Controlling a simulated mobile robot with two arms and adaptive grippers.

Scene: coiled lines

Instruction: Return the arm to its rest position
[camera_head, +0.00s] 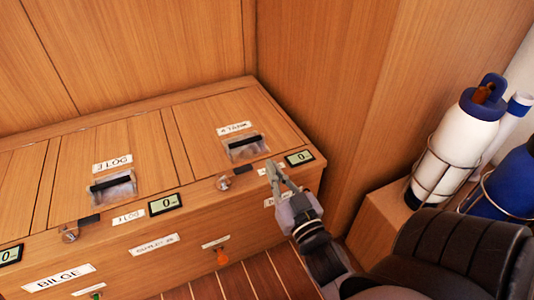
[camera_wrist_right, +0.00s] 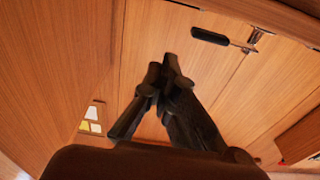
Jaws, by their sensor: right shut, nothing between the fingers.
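My right gripper (camera_head: 273,172) is in front of the right end of the wooden locker bench (camera_head: 185,200), beside the right-hand display. Its fingers are shut with nothing between them. In the right wrist view the gripper (camera_wrist_right: 168,66) shows its dark fingers meeting at the tips, with wooden panels behind. The right arm reaches in from the lower right in the head view. My left gripper is not in view.
The bench has two lids with black handles, small displays (camera_head: 165,203) and labels. A black padded seat (camera_head: 450,250) stands at lower right. White (camera_head: 465,130) and blue (camera_head: 515,185) bottles sit in wire holders at right. Wooden walls close off the back.

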